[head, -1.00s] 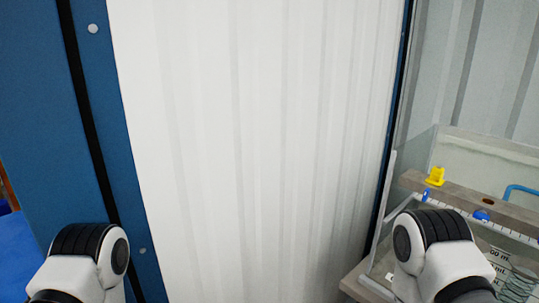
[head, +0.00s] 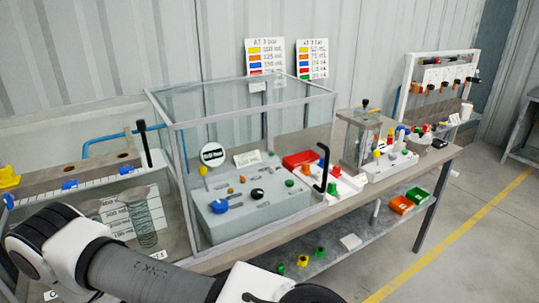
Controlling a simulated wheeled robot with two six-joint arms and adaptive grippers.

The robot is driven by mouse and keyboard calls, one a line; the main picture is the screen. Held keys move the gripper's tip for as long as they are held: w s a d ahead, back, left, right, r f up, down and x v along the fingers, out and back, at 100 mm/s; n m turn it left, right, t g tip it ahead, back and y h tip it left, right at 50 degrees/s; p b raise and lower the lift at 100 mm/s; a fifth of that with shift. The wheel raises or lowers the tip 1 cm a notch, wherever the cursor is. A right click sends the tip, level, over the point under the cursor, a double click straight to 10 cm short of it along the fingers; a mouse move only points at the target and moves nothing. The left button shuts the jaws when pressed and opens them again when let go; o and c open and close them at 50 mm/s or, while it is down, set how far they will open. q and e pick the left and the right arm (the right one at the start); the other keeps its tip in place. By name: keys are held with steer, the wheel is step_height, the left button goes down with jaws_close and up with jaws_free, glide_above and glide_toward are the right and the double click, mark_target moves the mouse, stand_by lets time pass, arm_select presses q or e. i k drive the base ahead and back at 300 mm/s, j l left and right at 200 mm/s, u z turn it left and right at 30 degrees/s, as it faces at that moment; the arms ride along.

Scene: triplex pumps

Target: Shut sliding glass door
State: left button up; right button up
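A glass case (head: 178,150) with a grey metal frame stands on the bench in the middle of the head view. Inside it is a grey control box (head: 262,214) with blue, black and coloured knobs. The panes are clear, so I cannot tell which pane is the sliding door or how far it stands open. My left gripper is also out of view.
A clear tank with a yellow clamp (head: 10,177) and a coil stands left of the case. Red trays (head: 300,158), a clear box and small coloured parts sit on the bench (head: 400,182) to the right. A lower shelf holds bins (head: 402,204). Floor at right is clear.

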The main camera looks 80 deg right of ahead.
mark_target(172, 127)
steer(key=z, duration=2.35)
